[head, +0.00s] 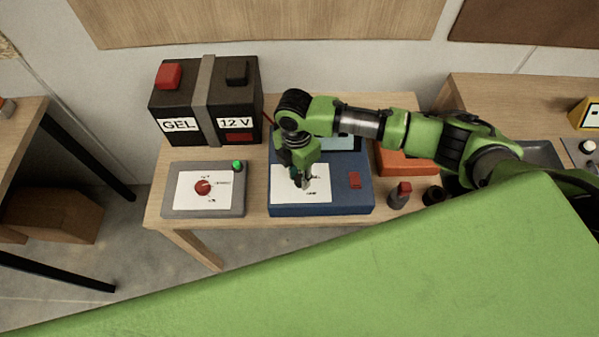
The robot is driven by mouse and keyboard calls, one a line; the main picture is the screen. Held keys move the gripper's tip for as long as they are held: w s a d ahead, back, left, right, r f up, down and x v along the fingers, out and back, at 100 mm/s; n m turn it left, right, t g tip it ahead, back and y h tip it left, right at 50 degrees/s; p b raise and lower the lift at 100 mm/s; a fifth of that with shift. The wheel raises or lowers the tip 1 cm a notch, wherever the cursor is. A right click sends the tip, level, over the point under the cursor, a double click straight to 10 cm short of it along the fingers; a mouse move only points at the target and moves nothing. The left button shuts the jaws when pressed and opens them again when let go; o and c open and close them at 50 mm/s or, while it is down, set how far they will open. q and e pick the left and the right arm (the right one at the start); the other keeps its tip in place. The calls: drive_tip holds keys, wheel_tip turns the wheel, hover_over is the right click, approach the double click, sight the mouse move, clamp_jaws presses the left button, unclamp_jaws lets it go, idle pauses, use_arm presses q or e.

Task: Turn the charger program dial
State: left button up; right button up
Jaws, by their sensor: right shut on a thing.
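The charger is a blue box (352,203) on the wooden table, with a white label plate (318,195), a display (345,143) at its back and a red button (354,180). My right gripper (303,184) points down at the label plate and is shut on the program dial. The dial itself is hidden behind the fingers, so its setting cannot be read. My right arm comes in from the right and passes over the back of the charger. My left gripper is not in view.
A grey box (235,205) with a red knob (203,187) and green light (238,166) stands left of the charger. A black GEL 12 V battery (180,97) stands behind it. An orange box (405,162) and a red-topped dark item (399,196) are at the right.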

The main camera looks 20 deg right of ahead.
sight(297, 179)
drive_tip(key=n, duration=0.3)
drive_tip(key=shift+a+r+p, duration=0.1)
drive_tip(key=shift+p, duration=0.25)
drive_tip(key=shift+s+n, duration=0.1)
drive_tip(key=shift+n, duration=1.6)
drive_tip(key=o, duration=1.1)
drive_tip(key=r, duration=1.2)
drive_tip(key=shift+a, duration=0.25)
